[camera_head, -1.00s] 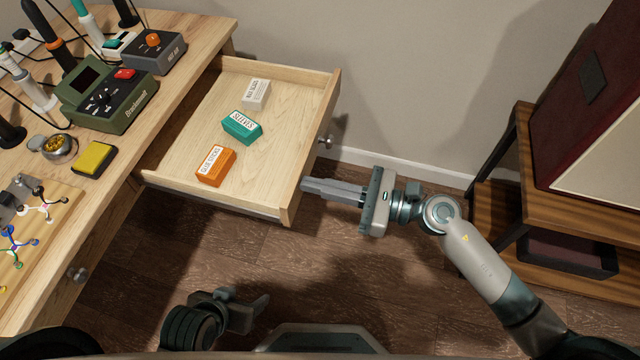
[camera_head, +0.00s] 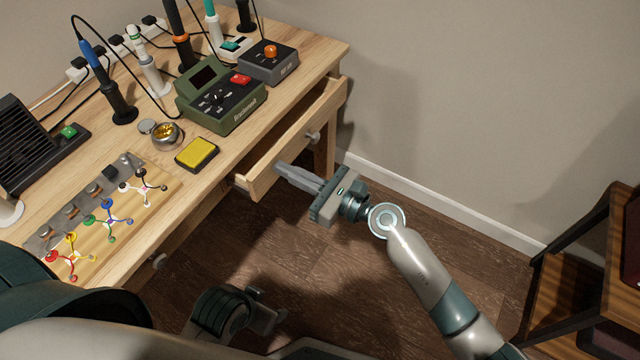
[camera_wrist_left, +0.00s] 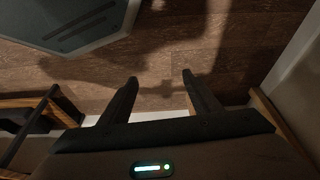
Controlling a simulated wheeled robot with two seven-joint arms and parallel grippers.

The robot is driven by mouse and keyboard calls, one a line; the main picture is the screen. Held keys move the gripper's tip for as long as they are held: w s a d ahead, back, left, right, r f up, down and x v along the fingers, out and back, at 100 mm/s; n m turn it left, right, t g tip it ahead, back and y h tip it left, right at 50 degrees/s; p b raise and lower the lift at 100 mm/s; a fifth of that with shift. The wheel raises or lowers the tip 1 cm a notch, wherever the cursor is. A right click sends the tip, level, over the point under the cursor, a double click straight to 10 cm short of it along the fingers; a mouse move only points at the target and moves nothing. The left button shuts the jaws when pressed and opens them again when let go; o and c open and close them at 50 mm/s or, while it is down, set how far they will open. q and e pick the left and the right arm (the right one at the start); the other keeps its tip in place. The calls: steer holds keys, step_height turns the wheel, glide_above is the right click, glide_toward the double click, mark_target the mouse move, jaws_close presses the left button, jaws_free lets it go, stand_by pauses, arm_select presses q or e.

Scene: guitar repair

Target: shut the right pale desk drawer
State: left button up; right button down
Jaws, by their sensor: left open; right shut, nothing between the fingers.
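The right pale desk drawer (camera_head: 331,112) is in the head view, under the right end of the wooden desk.
The desk (camera_head: 225,150) carries a green soldering station (camera_head: 222,100), a yellow sponge (camera_head: 197,153), a tin (camera_head: 163,133) and a board with coloured clips (camera_head: 110,215). A wooden shelf stand (camera_head: 570,280) is at the right. Floor between is clear.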

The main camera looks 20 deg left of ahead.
mark_target(257, 154)
steer(key=b+x, duration=0.1)
steer(key=x, duration=0.7)
steer(key=shift+w+a, duration=0.15)
steer(key=shift+a, duration=0.15)
steer(key=shift+r, duration=0.15)
arm_select(q)
steer(key=shift+d+t+h, duration=0.3)
steer(key=shift+d+t, duration=0.1)
steer(key=shift+d, duration=0.55)
steer(key=shift+w, duration=0.2)
arm_select(e)
steer(key=shift+r, duration=0.1)
arm_select(q)
steer(key=shift+w+a, duration=0.1)
steer(key=shift+w, duration=0.05)
